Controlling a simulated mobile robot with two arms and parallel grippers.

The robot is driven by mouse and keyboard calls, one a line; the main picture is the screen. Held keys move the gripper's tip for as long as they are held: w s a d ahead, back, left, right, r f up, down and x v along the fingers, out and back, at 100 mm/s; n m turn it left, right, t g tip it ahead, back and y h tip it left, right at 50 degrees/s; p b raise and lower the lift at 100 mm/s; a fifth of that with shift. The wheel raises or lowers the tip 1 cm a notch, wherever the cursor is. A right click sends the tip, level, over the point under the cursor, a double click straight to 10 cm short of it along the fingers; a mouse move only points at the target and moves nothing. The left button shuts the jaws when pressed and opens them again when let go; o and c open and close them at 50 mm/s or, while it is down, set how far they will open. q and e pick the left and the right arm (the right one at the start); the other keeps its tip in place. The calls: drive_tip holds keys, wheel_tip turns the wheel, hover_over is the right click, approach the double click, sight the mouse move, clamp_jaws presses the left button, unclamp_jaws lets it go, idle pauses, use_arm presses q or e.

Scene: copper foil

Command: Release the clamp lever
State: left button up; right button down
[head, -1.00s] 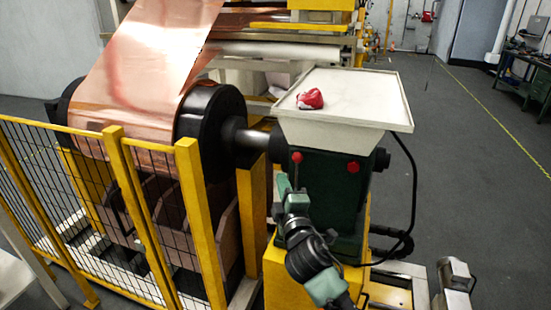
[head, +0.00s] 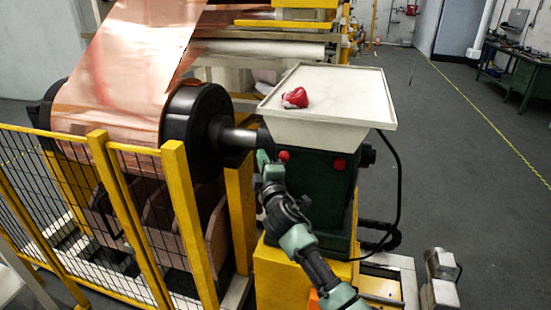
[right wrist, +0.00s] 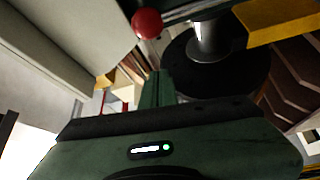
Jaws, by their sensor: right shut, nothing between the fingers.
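I cannot tell which belongs to the clamp lever, and no lever rod shows clearly. My right gripper (head: 263,160) is shut and empty, pointing up just left of the left knob, beside the roll's shaft. In the right wrist view its closed fingers (right wrist: 157,90) point up, and a red knob (right wrist: 147,23) shows beyond their tips, apart from them. My left gripper is not in view.
A white tray (head: 365,97) with a crumpled red cloth (head: 295,98) overhangs the housing top. The copper foil roll (head: 120,105) with its black end flange (head: 190,125) is at left, behind a yellow mesh fence (head: 130,150). A black cable hangs right of the housing.

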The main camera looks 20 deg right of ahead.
drive_tip(key=d, duration=0.1)
drive_tip(key=d+p, duration=0.1)
drive_tip(key=s+d, duration=0.1)
drive_tip(key=shift+d+f+p, duration=0.35)
drive_tip(key=shift+p, duration=0.05)
drive_tip(key=shift+w, duration=0.1)
